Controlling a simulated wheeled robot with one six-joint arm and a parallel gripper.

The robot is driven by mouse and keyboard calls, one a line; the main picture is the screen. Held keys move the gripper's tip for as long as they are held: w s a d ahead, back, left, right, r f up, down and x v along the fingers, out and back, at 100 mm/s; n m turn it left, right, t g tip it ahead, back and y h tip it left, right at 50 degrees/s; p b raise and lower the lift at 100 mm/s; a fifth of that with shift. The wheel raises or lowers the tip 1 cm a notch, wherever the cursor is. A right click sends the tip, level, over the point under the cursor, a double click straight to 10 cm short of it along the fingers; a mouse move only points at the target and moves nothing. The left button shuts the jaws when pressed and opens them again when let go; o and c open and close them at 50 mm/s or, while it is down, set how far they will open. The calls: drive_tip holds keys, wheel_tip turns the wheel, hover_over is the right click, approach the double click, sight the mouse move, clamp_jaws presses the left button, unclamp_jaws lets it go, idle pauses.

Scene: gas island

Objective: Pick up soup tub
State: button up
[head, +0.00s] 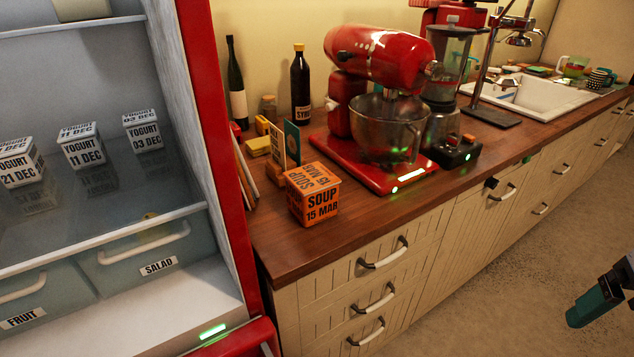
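The soup tub (321,206) is an orange, roughly cubic tub with a lid, marked "SOUP 15 MAR". It stands upright on the wooden counter (290,250), close to the front left end, beside the open fridge. My gripper (592,306) shows in part at the lower right edge of the head view, as a dark and teal piece. It is over the floor, well apart from the tub. Most of it is cut off by the frame, so whether it is open or shut cannot be told.
A red stand mixer (380,60) stands right of the tub. Upright books or cards (285,143) and bottles (300,90) are behind it. The fridge's red edge (222,130) rises to the left, with yogurt tubs (82,148) inside. The floor (500,270) is clear.

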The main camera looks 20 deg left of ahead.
sight(323, 202)
drive_tip(key=shift+o, duration=0.2)
drive_tip(key=w+a+f+n+t, duration=0.1)
drive_tip(key=w+a+f+t, duration=0.1)
drive_tip(key=w, duration=0.7)
drive_tip(key=shift+w+a, duration=0.15)
drive_tip(key=shift+a, duration=0.65)
drive_tip(key=w+a+f+n+t+y, duration=0.3)
drive_tip(key=w+a+f+n+t, duration=0.1)
drive_tip(key=w+a, duration=0.8)
drive_tip(key=a+f+n+y, duration=0.1)
drive_tip(key=a+y, duration=0.1)
drive_tip(key=a, duration=0.5)
drive_tip(key=s+a+f+n+t+y, duration=0.1)
drive_tip(key=a+f+n+y, duration=0.1)
drive_tip(key=a, duration=0.6)
drive_tip(key=a+f+n+y, duration=0.1)
drive_tip(key=a+f+y, duration=0.1)
drive_tip(key=a+y, duration=0.2)
drive_tip(key=shift+s+a+t, duration=0.15)
drive_tip(key=shift+a+t, duration=0.05)
drive_tip(key=shift+a, duration=0.7)
drive_tip(key=shift+s+a+t, duration=0.15)
drive_tip(key=shift+a+t, duration=0.05)
drive_tip(key=shift+a, duration=0.65)
drive_tip(key=x, duration=0.7)
drive_tip(key=shift+w+a, duration=0.2)
drive_tip(key=shift+r, duration=0.15)
drive_tip(key=c, duration=1.5)
drive_tip(key=shift+o, duration=0.2)
drive_tip(key=shift+r, duration=0.15)
